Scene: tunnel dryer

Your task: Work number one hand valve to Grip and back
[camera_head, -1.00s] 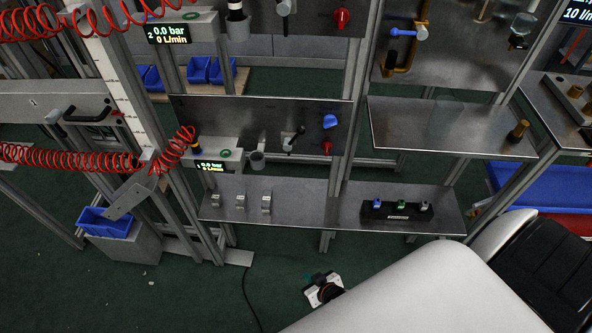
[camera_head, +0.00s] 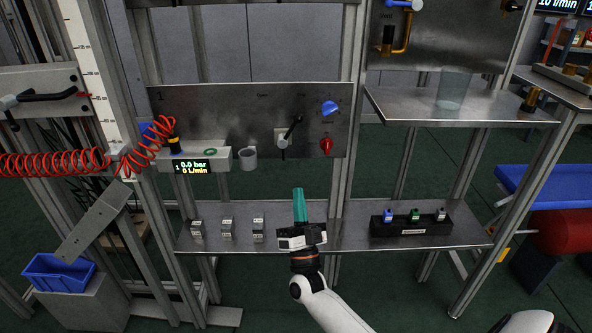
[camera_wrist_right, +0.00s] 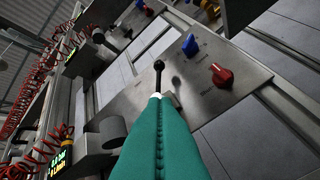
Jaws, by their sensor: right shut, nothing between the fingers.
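The hand valve (camera_head: 286,136) is on the steel panel marked 1. Its black lever with a round knob points up and to the right, and it also shows in the right wrist view (camera_wrist_right: 158,72). My right gripper (camera_head: 299,191) is below the valve and in front of the lower shelf. Its teal fingers are shut and empty, pointing up toward the valve. In the right wrist view the fingers (camera_wrist_right: 160,100) overlap the valve's base, so the gap to the lever is hard to judge. My left gripper is not in view.
A blue knob (camera_head: 329,108) and a red knob (camera_head: 326,146) sit right of the valve. A grey cup (camera_head: 247,158) and a display (camera_head: 192,167) are left of it. The lower shelf (camera_head: 340,236) carries small blocks and a black holder (camera_head: 411,228).

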